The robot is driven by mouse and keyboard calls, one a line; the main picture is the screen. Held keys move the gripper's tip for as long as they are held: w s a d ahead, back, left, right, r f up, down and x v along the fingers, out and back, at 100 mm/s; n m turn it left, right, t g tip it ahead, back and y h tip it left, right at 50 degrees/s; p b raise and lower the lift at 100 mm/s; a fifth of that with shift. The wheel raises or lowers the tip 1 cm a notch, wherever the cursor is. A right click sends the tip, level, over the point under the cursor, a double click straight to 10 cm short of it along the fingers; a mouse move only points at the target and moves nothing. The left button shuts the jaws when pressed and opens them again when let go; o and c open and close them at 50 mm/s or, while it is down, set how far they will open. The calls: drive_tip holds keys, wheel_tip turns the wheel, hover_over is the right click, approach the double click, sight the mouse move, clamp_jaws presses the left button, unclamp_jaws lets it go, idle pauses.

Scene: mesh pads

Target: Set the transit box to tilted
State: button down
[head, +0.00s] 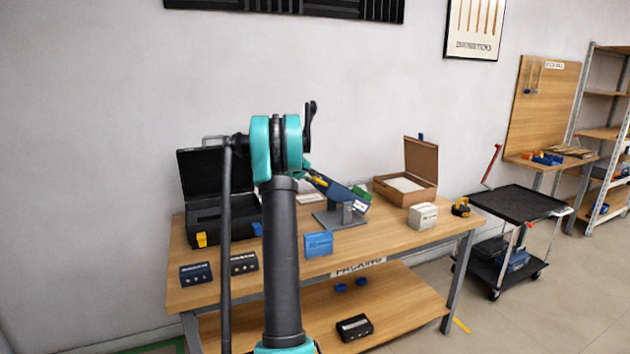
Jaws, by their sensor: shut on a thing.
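A black hard case (203,212) with a yellow latch stands on the left of the wooden table, and I take it to be the transit box. Its lid (200,172) stands raised at the back, and a silver handle shows at the lid's top. My arm rises in front of the table and covers the case's right side.
A blue device on a grey stand (340,218), an open cardboard box (421,191), a white box (423,216) and a blue box (318,244) are on the table (400,236). Two dark boxes lie at the front left. A black cart (520,202) stands right of the table.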

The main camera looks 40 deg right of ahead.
drive_tip(key=c, duration=1.5)
unclamp_jaws()
drive_tip(key=shift+a, duration=0.1)
drive_tip(key=v, duration=1.2)
